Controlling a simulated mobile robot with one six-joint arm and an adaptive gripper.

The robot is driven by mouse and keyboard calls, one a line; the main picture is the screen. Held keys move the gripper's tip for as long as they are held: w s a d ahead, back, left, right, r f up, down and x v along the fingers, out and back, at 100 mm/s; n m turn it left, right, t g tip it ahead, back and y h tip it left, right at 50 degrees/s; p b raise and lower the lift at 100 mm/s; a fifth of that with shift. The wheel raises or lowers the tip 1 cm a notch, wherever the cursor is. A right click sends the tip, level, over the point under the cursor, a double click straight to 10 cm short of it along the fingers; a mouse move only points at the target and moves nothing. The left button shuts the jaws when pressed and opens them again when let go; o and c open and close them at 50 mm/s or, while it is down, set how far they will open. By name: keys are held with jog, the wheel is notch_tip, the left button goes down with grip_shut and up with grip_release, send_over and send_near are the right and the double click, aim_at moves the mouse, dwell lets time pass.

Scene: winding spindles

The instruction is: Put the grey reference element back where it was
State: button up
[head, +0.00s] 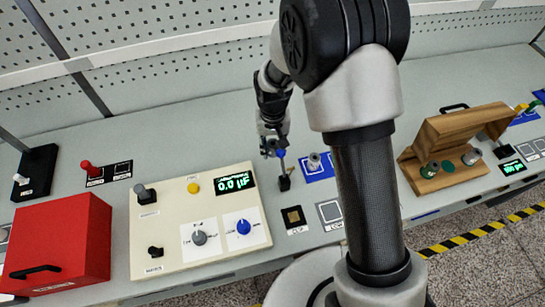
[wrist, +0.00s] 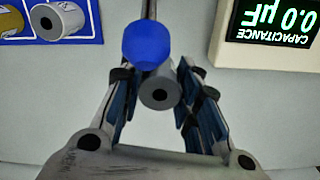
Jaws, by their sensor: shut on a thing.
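My gripper (head: 272,143) is shut on a grey cylinder (wrist: 160,90) with a dark hole in its end face, gripped between the blue finger pads in the wrist view. A blue knob (wrist: 148,42) on a thin rod is just beyond the cylinder in that view and partly overlaps it. In the head view the blue knob (head: 281,153) is just below my gripper, above a small black base (head: 284,183). Whether the cylinder touches the knob or rod I cannot tell. Another grey cylinder (wrist: 60,19) stands on a blue mat (wrist: 97,25) beside a yellow one (wrist: 12,18).
The beige meter panel (head: 165,218) has a display (head: 235,181) reading 0.0 µF. A red box (head: 62,245) is at left. An open wooden case (head: 455,145) with green-topped spools is at right. A marked pad (head: 294,217) lies in front of the black base.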

aim_at(273, 162)
jog(key=shift+f+b, duration=0.45)
jog(key=shift+f, duration=2.1)
jog(key=shift+f, duration=0.2)
jog(key=o, duration=1.2)
jog(key=shift+c, duration=0.2)
jog(key=shift+r, duration=0.1)
notch_tip(273, 162, up, 12)
jog(key=shift+r+p, duration=0.1)
jog(key=shift+p, duration=1.15)
